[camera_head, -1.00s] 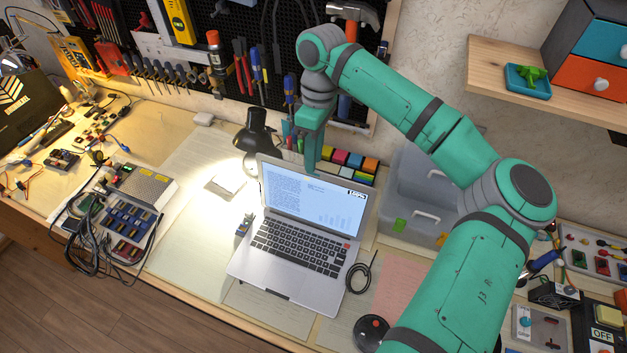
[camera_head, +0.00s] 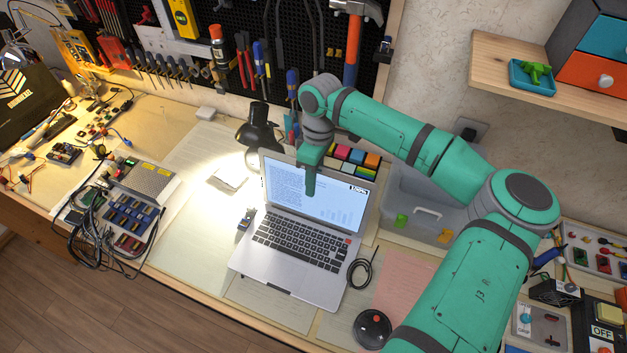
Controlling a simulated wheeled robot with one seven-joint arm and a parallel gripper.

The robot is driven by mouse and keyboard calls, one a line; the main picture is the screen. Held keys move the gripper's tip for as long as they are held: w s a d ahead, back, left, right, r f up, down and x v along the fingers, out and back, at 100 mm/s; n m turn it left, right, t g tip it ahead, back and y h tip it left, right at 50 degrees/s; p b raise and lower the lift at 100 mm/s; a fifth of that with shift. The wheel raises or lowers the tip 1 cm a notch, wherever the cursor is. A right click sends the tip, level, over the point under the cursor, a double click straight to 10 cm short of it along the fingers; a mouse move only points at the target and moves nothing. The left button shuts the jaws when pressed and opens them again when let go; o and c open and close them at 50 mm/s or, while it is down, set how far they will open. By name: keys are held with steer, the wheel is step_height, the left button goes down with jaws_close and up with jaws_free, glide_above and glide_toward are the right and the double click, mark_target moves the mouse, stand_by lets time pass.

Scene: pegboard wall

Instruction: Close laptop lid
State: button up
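The silver laptop (camera_head: 291,250) stands open on the workbench, its keyboard facing the front edge. Its raised lid (camera_head: 340,208) shows a lit screen with text and a chart. My gripper (camera_head: 310,192) points down and overlaps the upper middle of the screen in the picture. I cannot tell whether it touches the lid or is in front of it or above it. Only one narrow finger shape shows, so whether the fingers are apart is hidden. Nothing shows held in it.
A black desk lamp (camera_head: 257,127) stands behind the laptop's left. Colored sticky notes (camera_head: 356,156) and a clear plastic bin (camera_head: 425,205) are behind and right. A coiled black cable (camera_head: 360,268) lies beside the laptop's right. A round black device (camera_head: 372,328) sits at front right.

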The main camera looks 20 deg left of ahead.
jaws_close()
stand_by(1.4)
